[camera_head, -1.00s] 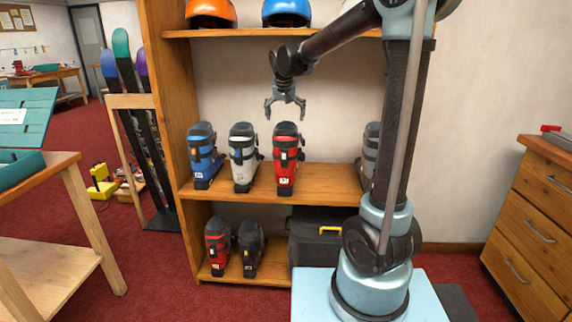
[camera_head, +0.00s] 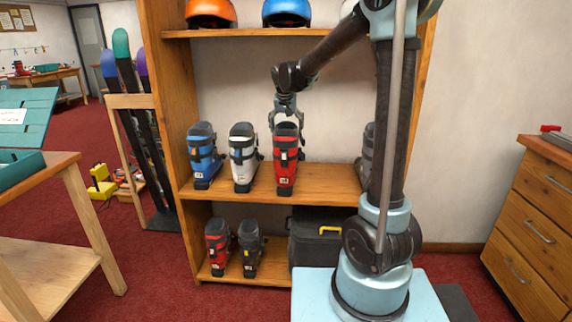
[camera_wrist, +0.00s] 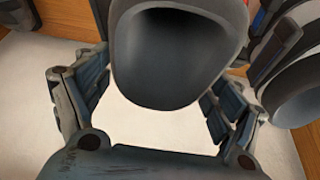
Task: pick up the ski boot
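A red ski boot (camera_head: 286,170) with a dark cuff stands upright on the middle shelf. My gripper (camera_head: 286,118) points down at the top of this boot. In the wrist view, my gripper (camera_wrist: 155,95) is open, with its fingers spread left and right. The dark boot cuff (camera_wrist: 178,90) lies between the fingers, with visible gaps on both sides. A blue ski boot (camera_head: 202,160) and a white ski boot (camera_head: 242,160) stand to its left on the same shelf. A grey boot (camera_head: 367,150) is partly hidden behind my arm.
The wooden shelf unit (camera_head: 320,180) has a lower shelf with a red boot (camera_head: 218,245), a black boot (camera_head: 250,247) and a black case (camera_head: 315,240). Helmets (camera_head: 287,13) sit above. The middle shelf is bare between the red and grey boots.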

